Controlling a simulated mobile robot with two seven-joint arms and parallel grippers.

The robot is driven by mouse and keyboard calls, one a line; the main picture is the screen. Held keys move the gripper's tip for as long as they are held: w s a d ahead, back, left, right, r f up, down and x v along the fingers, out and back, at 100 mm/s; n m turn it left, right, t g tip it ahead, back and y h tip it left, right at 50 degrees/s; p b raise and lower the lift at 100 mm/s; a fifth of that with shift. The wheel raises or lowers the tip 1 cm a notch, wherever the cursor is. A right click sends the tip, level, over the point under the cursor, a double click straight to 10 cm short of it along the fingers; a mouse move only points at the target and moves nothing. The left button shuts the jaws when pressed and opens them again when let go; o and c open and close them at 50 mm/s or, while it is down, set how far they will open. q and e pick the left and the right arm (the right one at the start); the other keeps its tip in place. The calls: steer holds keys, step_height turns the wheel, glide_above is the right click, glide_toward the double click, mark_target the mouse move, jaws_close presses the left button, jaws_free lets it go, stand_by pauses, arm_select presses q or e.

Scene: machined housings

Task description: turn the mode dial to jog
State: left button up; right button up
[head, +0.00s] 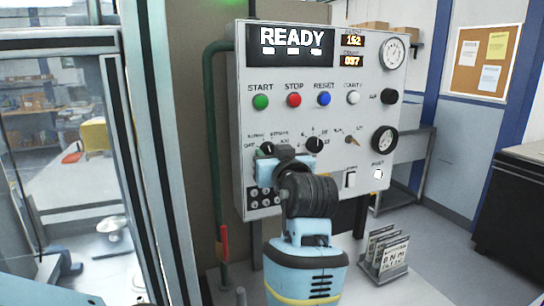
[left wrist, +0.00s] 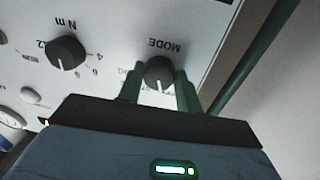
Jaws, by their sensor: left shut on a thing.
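The mode dial is a black round knob on the grey control panel (head: 340,215); in the left wrist view the mode dial (left wrist: 159,72) shows upside down under the word MODE. My left gripper (left wrist: 159,92) has its two green fingers on either side of the dial, shut on it. My right gripper is in neither view.
A second black dial marked N m (head: 314,144) sits just right of the mode dial. Start (head: 260,102), stop (head: 293,100) and reset (head: 323,98) buttons are above. A green pipe (head: 211,140) runs down the panel's left side. A card rack (head: 384,252) stands below.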

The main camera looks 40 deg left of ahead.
arm_select(q)
steer(key=m, duration=0.4)
steer(key=shift+r+m, duration=0.15)
steer(key=shift+m, duration=0.25)
steer(key=m, duration=0.4)
steer(key=shift+g, duration=0.3)
steer(key=m, duration=0.4)
steer(key=shift+r+g, duration=0.15)
steer(key=shift+g, duration=0.15)
steer(key=shift+m+g, duration=0.3)
steer(key=shift+m, duration=1.7)
steer(key=o, duration=1)
steer(key=shift+a, duration=0.1)
